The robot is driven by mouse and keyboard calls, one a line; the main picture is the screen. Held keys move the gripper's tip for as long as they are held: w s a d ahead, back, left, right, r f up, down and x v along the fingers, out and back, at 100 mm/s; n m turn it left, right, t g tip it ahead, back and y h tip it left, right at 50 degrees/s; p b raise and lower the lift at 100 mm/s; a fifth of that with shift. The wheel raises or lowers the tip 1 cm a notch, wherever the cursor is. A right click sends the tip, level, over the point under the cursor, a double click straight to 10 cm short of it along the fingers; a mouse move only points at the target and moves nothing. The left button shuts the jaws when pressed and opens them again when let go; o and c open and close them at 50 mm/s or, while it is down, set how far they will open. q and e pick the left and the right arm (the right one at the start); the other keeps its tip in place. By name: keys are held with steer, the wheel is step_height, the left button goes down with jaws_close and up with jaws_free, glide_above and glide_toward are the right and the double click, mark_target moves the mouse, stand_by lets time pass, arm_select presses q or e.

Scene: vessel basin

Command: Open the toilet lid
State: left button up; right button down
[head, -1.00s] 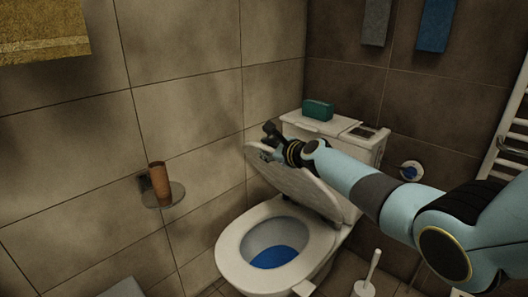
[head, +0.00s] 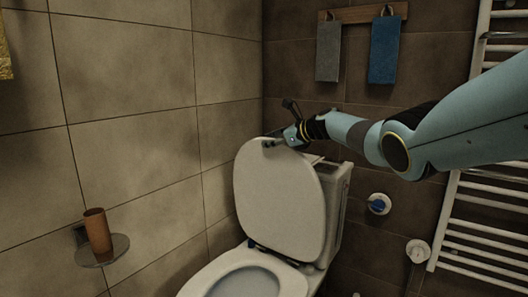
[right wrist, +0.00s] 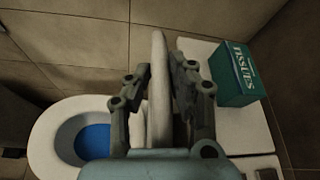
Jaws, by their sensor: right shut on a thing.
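The white toilet lid (head: 280,198) stands raised, close to upright, in front of the cistern in the head view. My right gripper (head: 272,143) is at its top edge. In the right wrist view the lid (right wrist: 158,90) shows edge-on between the two fingers of my right gripper (right wrist: 158,85), which is shut on it. The toilet seat (head: 240,284) lies flat on the bowl, and blue water shows in the bowl in the right wrist view. My left gripper is not in view.
A green tissue box (right wrist: 236,74) stands on the cistern top behind the lid. A brown cup (head: 97,231) sits on a wall shelf at left. A white towel radiator (head: 462,215) is at right. Grey and blue towels hang on the back wall.

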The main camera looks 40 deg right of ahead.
steer(key=shift+d, duration=0.15)
steer(key=c, duration=1.2)
jaws_free()
steer(key=shift+s+d+r, duration=0.1)
steer(key=shift+s+d, duration=0.05)
steer(key=shift+s, duration=0.15)
steer(key=v, duration=1.1)
steer(key=shift+s+r, duration=0.1)
